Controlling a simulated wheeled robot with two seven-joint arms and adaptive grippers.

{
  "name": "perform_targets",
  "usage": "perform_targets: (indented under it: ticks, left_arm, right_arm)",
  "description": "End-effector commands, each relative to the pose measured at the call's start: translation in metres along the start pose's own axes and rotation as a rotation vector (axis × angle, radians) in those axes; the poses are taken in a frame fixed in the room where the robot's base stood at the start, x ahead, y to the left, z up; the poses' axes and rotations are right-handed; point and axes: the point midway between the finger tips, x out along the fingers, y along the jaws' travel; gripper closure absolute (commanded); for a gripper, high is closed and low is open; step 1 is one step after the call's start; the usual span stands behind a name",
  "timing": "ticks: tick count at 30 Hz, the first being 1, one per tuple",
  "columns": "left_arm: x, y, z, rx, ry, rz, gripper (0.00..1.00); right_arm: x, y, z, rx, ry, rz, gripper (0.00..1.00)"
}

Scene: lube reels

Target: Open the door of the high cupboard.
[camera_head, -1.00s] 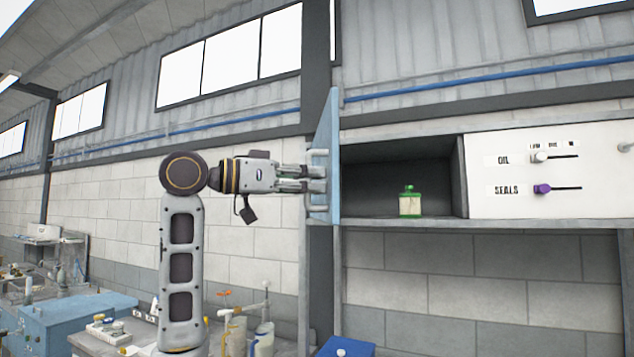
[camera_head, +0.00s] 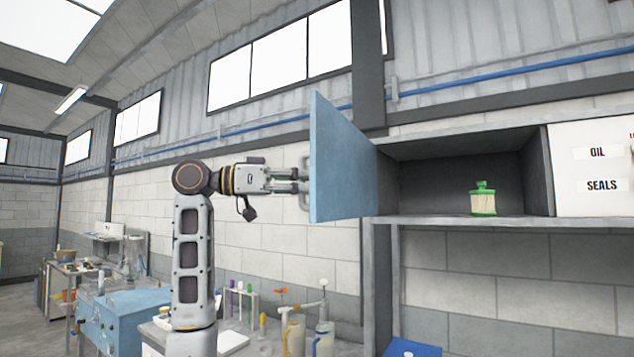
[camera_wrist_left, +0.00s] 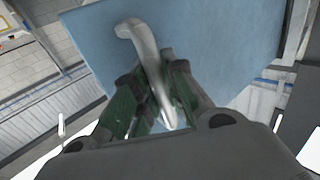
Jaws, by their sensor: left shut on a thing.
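The blue cupboard door (camera_head: 343,165) stands swung out on the left side of the high cupboard (camera_head: 470,222), so the dark compartment is exposed. A green-capped bottle (camera_head: 483,199) stands upright inside it. My left gripper (camera_head: 299,180) is at the door's outer face, shut on the light grey door handle (camera_head: 304,196). In the left wrist view the fingers (camera_wrist_left: 160,95) close around the curved handle (camera_wrist_left: 146,50) against the blue door panel (camera_wrist_left: 215,45). My right gripper is in neither view.
A white panel labelled OIL and SEALS (camera_head: 594,170) adjoins the cupboard on the right. Below left, a bench holds jugs (camera_head: 322,325) and a tube rack (camera_head: 240,300). A blue box (camera_head: 410,349) sits below the cupboard. A blue cabinet (camera_head: 118,315) stands further left.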

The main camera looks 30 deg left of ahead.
Motion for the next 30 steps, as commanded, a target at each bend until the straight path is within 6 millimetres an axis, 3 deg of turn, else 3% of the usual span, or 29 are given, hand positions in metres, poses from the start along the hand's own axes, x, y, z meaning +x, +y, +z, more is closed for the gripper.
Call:
perform_targets:
  ticks: [17, 18, 23, 30]
  left_arm:
    - [-0.0059, -0.0053, 0.0021, -0.003, -0.007, 0.001, 1.0]
    - [-0.0059, -0.0053, 0.0021, -0.004, -0.007, 0.001, 0.85]
    - [-0.0059, -0.0056, 0.0014, -0.002, -0.005, 0.0, 0.65]
    - [-0.0058, -0.0058, 0.0007, -0.001, -0.002, -0.001, 0.65]
  right_arm:
    - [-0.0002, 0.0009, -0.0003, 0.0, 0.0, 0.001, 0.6]
    - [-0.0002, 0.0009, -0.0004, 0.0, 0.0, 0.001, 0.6]
    - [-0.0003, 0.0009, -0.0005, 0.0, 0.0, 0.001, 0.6]
    - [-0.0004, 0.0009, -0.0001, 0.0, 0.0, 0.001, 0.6]
